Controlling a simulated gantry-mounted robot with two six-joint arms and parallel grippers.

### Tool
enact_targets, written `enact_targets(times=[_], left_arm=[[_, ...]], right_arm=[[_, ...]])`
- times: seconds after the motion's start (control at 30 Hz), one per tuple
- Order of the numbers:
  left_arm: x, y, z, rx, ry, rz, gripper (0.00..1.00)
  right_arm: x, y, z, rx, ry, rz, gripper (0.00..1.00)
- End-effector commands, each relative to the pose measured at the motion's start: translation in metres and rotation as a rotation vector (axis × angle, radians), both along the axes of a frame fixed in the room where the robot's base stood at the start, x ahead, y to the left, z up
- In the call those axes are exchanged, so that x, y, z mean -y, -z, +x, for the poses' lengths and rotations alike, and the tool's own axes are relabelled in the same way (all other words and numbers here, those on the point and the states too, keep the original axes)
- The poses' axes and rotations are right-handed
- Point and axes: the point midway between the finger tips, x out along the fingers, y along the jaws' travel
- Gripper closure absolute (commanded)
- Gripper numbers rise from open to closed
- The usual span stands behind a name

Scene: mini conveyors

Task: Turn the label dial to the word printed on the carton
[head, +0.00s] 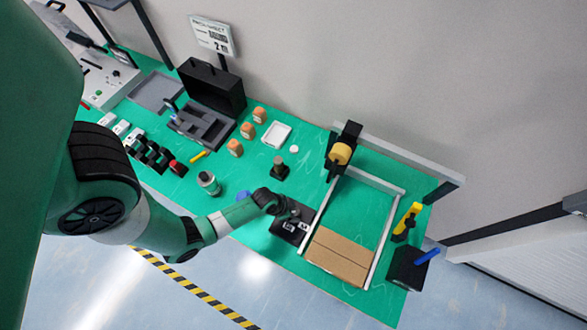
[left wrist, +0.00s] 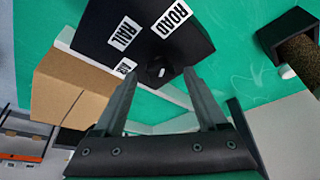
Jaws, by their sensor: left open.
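The label dial is a black panel (head: 286,232) with a small black knob at the front of the bench, left of the carton. In the left wrist view the panel (left wrist: 120,45) shows white labels reading ROAD and RAIL, and a third label partly hidden by a finger. The knob (left wrist: 160,69) sits between my left fingertips in that view; I cannot tell whether they touch it. My left gripper (head: 291,213) is open over the panel. The brown carton (head: 338,256) lies between pale rails and also shows in the left wrist view (left wrist: 75,85). No printed word is readable on it.
A tape dispenser (head: 340,153) stands behind the carton. A yellow tool (head: 408,222) and a black holder with a blue handle (head: 407,269) are at the right. A grey bottle (head: 208,183) and several orange blocks are left. Green bench between them is partly clear.

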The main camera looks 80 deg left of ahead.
Motion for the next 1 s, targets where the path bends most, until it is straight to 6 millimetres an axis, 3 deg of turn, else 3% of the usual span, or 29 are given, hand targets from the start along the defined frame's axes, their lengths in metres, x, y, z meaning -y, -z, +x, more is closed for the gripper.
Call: enact_targets(times=[0.3, 0.7, 1.0], left_arm=[[-0.0003, 0.0033, 0.002, 0.001, 0.0, 0.001, 0.27], [-0.0003, 0.0032, 0.0019, 0.001, 0.001, 0.001, 0.99], [0.0, 0.0029, 0.0019, 0.001, -0.014, 0.002, 1.0]], right_arm=[[0.0, 0.0007, -0.0001, 0.001, 0.0, 0.0, 0.5], [0.0, 0.0009, -0.0001, 0.0, 0.0, 0.0, 0.5], [0.0, -0.0002, -0.0001, 0.0, 0.0, 0.0, 0.5]])
